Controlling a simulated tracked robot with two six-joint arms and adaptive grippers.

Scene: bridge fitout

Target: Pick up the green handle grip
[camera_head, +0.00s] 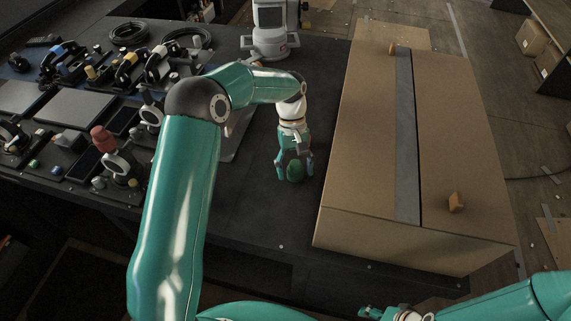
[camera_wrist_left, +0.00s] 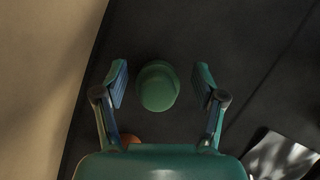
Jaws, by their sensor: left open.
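The green handle grip (camera_head: 295,172) is on the dark tabletop, left of the large cardboard box. It has a rounded top, seen almost end-on in the left wrist view (camera_wrist_left: 158,86). My left gripper (camera_head: 294,168) points down over it and is open. In the left wrist view its two fingers (camera_wrist_left: 161,80) stand on either side of the grip, with a gap on both sides. My right gripper (camera_head: 385,313) is at the bottom edge of the head view, far from the grip; its jaws are too small and cut off to judge.
The long cardboard box (camera_head: 371,130) stands close to the right, with small orange-brown pieces on top. Handles, levers and panels crowd the table's left side. A white and grey device (camera_head: 271,42) stands at the back. The dark tabletop (camera_head: 262,215) in front of the gripper is clear.

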